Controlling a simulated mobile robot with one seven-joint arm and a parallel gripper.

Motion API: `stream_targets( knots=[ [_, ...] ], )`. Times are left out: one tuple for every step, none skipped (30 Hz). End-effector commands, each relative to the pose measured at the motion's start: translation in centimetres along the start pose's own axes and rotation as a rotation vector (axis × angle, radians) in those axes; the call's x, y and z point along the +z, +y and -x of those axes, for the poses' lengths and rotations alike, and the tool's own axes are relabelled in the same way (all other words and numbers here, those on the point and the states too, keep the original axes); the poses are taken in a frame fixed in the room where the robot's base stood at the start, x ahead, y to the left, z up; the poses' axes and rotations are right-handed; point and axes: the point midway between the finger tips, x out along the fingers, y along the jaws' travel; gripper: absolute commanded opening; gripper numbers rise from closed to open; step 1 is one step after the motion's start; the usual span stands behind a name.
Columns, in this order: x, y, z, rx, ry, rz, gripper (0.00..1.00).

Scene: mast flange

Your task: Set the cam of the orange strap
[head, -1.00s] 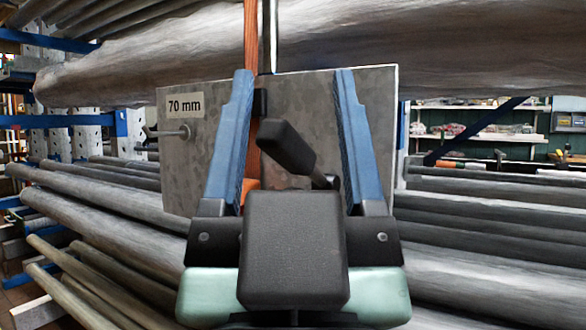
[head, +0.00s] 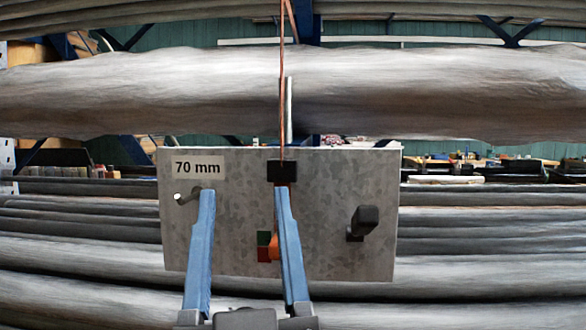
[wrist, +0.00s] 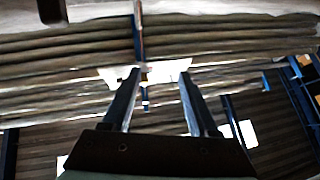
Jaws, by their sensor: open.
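A galvanised plate (head: 330,185) marked "70 mm" faces me in the head view. A thin orange strap (head: 283,90) comes down from above to a black buckle (head: 281,171) at its top middle. Below, a small orange piece (head: 273,246), perhaps the cam, sits beside a green and dark red patch (head: 263,245); the right finger partly hides it. My gripper (head: 244,190) is open, its blue fingers apart in front of the plate's left half. The gripper also shows in the wrist view (wrist: 160,75); contact cannot be told.
A black knob or handle (head: 364,221) sticks out at the plate's right. A metal pin (head: 186,197) sticks out at the left, close to the left finger. A thick wrapped bundle (head: 130,90) crosses behind above the plate, and long grey bars (head: 480,225) lie behind it.

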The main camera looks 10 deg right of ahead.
Motion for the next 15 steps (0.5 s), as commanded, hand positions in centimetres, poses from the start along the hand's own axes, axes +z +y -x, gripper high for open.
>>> stream_targets(
  knots=[
    [-0.6, 0.5, -1.2, 0.008, -0.034, 0.007, 0.6],
    [-0.4, 0.8, -1.4, 0.012, -0.05, 0.01, 0.6],
    [-0.2, 1.2, -1.7, 0.017, -0.072, 0.014, 0.6],
    [-0.1, 1.4, -1.9, 0.021, -0.09, 0.017, 0.6],
    [0.1, 1.7, -2.0, 0.025, -0.108, 0.019, 0.6],
    [0.3, 2.1, -2.2, 0.031, -0.132, 0.023, 0.6],
    [0.5, 2.4, -2.3, 0.036, -0.15, 0.026, 0.6],
    [0.7, 2.7, -2.3, 0.041, -0.168, 0.029, 0.6],
    [0.8, 3.1, -2.4, 0.048, -0.191, 0.033, 0.6],
    [1.0, 3.4, -2.4, 0.053, -0.209, 0.035, 0.6],
    [1.1, 3.7, -2.3, 0.058, -0.227, 0.037, 0.6],
    [1.2, 4.2, -2.3, 0.065, -0.25, 0.039, 0.6],
    [1.3, 4.4, -2.2, 0.071, -0.268, 0.04, 0.6],
    [1.4, 4.7, -2.1, 0.076, -0.286, 0.043, 0.6],
    [1.5, 5.1, -1.9, 0.084, -0.308, 0.046, 0.6]
  ],
)
